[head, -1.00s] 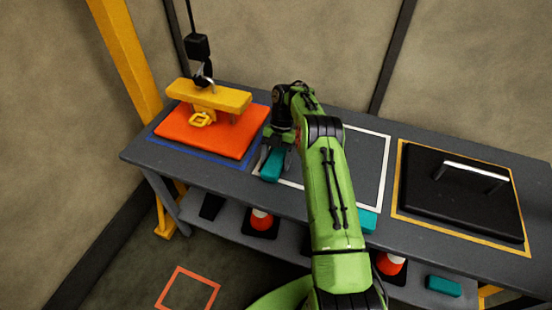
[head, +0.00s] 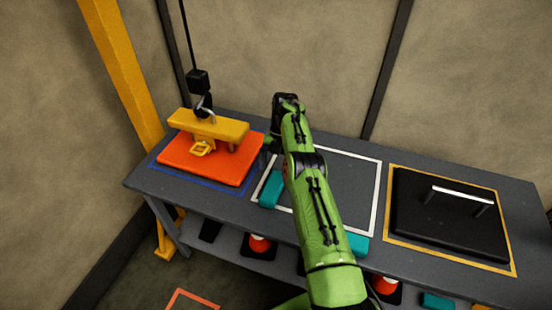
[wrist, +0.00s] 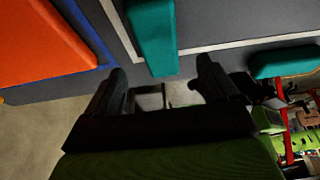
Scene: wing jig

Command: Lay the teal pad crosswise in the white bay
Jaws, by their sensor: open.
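The white bay (head: 372,190) is a white outline on the grey bench top. One teal pad (head: 270,190) lies along its left side, with its near end over the front line; it also shows in the wrist view (wrist: 153,35). A second teal pad (head: 357,243) lies at the bay's front right corner, partly behind my arm, and shows at right in the wrist view (wrist: 286,61). My gripper (wrist: 162,72) is open and empty, with the left pad ahead between its fingers, apart from them. My arm hides most of the gripper in the head view.
Left of the bay, an orange slab (head: 190,165) carries a yellow block (head: 208,127) under a hanging hook. Right of it, a black plate with a handle (head: 430,220) fills the yellow outline. Cones and another teal block (head: 437,300) sit on the lower shelf.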

